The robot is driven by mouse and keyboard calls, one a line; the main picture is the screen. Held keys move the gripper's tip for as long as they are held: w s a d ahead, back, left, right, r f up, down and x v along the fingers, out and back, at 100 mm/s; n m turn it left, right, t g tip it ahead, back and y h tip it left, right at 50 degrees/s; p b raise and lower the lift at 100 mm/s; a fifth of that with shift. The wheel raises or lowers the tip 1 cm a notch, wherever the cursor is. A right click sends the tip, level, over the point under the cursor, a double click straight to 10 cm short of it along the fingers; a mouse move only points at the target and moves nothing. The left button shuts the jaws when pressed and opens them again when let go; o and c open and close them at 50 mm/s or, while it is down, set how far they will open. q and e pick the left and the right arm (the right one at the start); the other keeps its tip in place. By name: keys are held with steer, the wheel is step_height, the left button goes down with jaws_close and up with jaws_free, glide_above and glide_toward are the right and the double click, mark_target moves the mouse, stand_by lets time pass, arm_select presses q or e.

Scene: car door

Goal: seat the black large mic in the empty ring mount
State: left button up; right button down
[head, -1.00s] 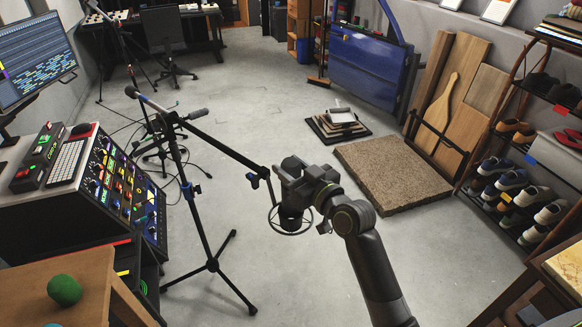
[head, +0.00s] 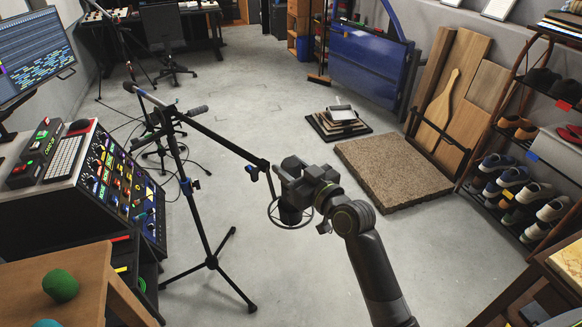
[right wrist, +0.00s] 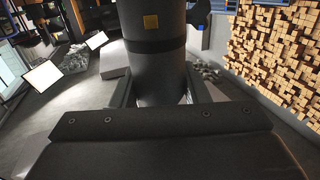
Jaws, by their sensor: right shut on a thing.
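The black large mic (right wrist: 155,60) fills the middle of the right wrist view as a dark upright cylinder with a small gold square on it. My right gripper (right wrist: 155,98) is shut on it. In the head view my right gripper (head: 296,182) is over the ring mount (head: 291,222), a thin ring at the end of the stand's boom. The mic's dark lower part (head: 291,214) shows at the ring, within its outline. The gripper hides the upper mic, and I cannot tell how deep it sits. My left gripper is not in view.
The mic stand (head: 195,180) has tripod legs spread on the floor left of my right arm. A mixing console (head: 115,180) and a wooden table (head: 85,275) are at left. A brown mat (head: 392,170) and a shoe rack (head: 520,180) are at right. Open floor lies between.

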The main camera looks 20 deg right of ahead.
steer(key=shift+f+b, duration=1)
steer(key=shift+f, duration=0.15)
steer(key=c, duration=0.7)
jaws_free()
steer(key=b+v, duration=0.2)
steer(key=v, duration=1.5)
steer(key=shift+s, duration=0.2)
steer(key=shift+d+f, duration=0.1)
